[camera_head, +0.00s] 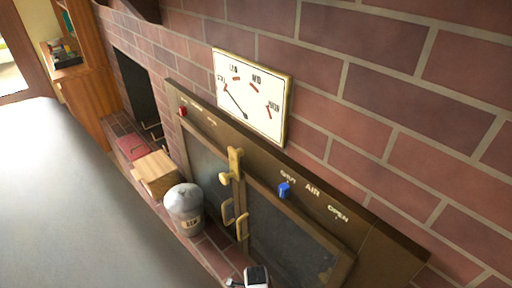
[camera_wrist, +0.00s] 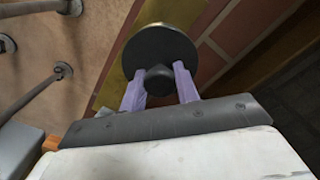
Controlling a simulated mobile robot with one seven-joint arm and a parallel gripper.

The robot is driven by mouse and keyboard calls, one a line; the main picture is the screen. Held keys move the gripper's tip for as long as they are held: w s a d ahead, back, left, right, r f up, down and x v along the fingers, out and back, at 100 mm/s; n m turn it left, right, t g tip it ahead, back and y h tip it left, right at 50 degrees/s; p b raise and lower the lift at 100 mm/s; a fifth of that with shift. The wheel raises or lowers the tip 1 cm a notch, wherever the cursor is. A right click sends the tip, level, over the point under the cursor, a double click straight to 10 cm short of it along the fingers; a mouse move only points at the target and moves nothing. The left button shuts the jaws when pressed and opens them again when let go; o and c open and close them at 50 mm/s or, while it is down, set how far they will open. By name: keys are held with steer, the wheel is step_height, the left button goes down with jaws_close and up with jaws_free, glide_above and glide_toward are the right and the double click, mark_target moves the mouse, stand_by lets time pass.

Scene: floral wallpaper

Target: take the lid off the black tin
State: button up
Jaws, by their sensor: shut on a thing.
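A dark round lid (camera_wrist: 160,46) with a knob (camera_wrist: 158,82) shows in the wrist view. My gripper (camera_wrist: 159,73) has its two purple fingers on either side of the knob and is shut on it. The lid hides what is beneath it, so I cannot tell whether it rests on the black tin or is apart from it. The tin's body cannot be made out in the wrist view. Neither my gripper nor a black tin can be made out in the head view. A grey, round-topped canister (camera_head: 184,211) with a label stands on the brick ledge there.
A stove front (camera_head: 300,235) with brass handles and a blue slider (camera_head: 284,189) stands against the brick wall. A dial sign (camera_head: 252,94) is above it. A wooden box (camera_head: 156,172) and red book (camera_head: 132,146) lie left of the canister. A small white-and-black object (camera_head: 257,277) is at the bottom.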

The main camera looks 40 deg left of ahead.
step_height(320, 180, up, 20)
steer(key=p, duration=0.1)
steer(key=shift+r, duration=0.1)
stand_by(0.4)
step_height(320, 180, up, 5)
steer(key=p, duration=0.6)
steer(key=shift+f, duration=0.2)
